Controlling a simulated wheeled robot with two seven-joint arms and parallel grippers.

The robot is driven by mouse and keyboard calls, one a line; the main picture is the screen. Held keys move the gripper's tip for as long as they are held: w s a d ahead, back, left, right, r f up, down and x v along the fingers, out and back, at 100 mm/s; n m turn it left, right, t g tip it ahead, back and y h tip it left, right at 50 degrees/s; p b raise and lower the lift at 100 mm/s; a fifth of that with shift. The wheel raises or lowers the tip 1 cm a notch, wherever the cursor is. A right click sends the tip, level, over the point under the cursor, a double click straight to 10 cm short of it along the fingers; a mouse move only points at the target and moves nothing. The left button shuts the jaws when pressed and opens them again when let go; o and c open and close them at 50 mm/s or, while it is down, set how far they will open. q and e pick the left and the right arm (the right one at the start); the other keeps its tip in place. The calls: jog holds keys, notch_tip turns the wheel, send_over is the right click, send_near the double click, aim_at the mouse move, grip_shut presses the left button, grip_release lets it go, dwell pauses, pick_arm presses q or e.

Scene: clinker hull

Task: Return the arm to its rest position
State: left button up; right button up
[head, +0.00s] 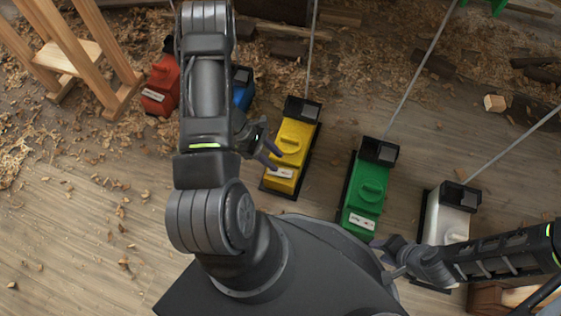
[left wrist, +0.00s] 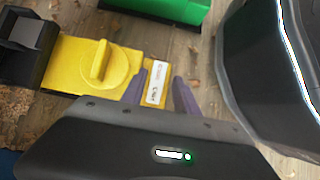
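My left arm reaches up through the head view. My left gripper (head: 276,157) is open and empty beside the yellow box (head: 292,142). In the left wrist view, the fingers of my left gripper (left wrist: 159,88) stand apart, with the yellow box (left wrist: 75,62) and its white label behind them. I cannot tell whether the fingers touch the box. My right gripper (head: 380,258) is at the lower right, between the green box (head: 366,195) and the white box (head: 452,222). Its fingers look spread and hold nothing visible.
A red box (head: 162,88) and a partly hidden blue box (head: 242,92) stand left of the yellow one. Thin rods rise from several boxes. A wooden trestle (head: 75,58) is at upper left.

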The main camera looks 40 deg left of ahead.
pick_arm(q)
jog(key=shift+s+a+r, duration=0.15)
jog(key=shift+a+r, duration=0.15)
jog(key=shift+r, duration=0.1)
pick_arm(e)
jog(key=shift+r, duration=0.2)
